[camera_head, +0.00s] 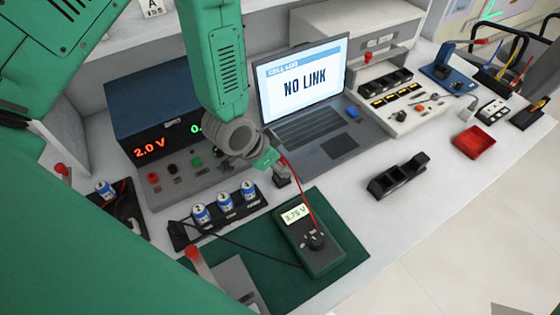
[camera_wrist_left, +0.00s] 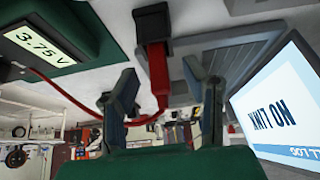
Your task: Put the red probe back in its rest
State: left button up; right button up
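The red probe (camera_wrist_left: 158,75) shows in the left wrist view with one end in a small black block, the rest (camera_wrist_left: 152,22). Its red cable runs to the green multimeter (camera_head: 322,255), which reads 3.75 V. In the head view the rest (camera_head: 281,178) stands in front of the laptop; the probe is mostly hidden behind my gripper there. My left gripper (camera_wrist_left: 163,90) is open, with one finger on each side of the probe and a visible gap to both. In the head view my left gripper (camera_head: 268,158) is just above the rest. My right gripper is not in view.
The laptop (camera_head: 318,135) reads NO LINK, close behind the rest. A holder with several blue-white cells (camera_head: 225,213) lies left of the multimeter. A black bracket (camera_head: 398,177) and a red tray (camera_head: 474,142) lie to the right, with bare table between.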

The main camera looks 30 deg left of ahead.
pick_arm(q)
jog(key=v, duration=1.2)
jog(key=shift+f, duration=0.1)
dwell(0.4)
